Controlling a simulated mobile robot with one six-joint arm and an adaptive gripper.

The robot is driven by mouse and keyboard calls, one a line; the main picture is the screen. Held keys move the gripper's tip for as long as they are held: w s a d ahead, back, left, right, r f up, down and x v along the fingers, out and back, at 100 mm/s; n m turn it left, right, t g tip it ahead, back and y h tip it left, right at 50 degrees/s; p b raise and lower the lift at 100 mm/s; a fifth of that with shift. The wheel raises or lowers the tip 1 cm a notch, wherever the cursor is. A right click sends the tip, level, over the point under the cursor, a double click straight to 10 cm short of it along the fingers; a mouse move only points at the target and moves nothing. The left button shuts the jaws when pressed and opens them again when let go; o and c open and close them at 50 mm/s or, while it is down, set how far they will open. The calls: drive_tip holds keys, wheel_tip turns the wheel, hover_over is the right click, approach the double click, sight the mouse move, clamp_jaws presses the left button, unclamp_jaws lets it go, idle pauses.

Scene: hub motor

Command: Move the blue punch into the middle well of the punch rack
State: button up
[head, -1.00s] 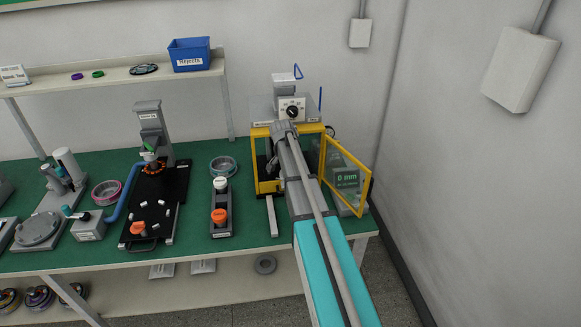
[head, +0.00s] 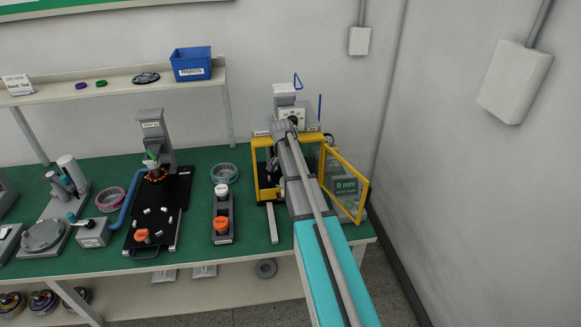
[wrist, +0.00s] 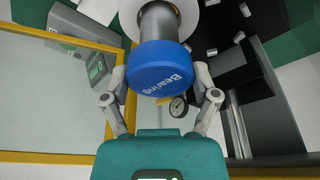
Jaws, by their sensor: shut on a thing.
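The blue punch (wrist: 160,68), a round blue cap marked "Bearing" on a grey shaft, fills the middle of the wrist view. My gripper (wrist: 161,76) is shut on it, one finger on each side of the cap. In the head view my arm covers the gripper and the blue punch, at the yellow-framed press (head: 262,142). The punch rack (head: 222,239) is a dark narrow block left of the press. A white-capped punch (head: 221,190) stands at its far end and an orange-capped punch (head: 221,225) at its near end. No cap shows between them.
The press's yellow door (head: 344,184) stands swung out on the right, with a "0 mm" display (head: 346,186) behind it. A round dial (wrist: 178,106) shows near the right finger.

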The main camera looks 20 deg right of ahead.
drive_tip(key=shift+r+p, duration=1.2)
drive_tip(key=shift+r, duration=0.15)
drive_tip(key=shift+s, duration=0.15)
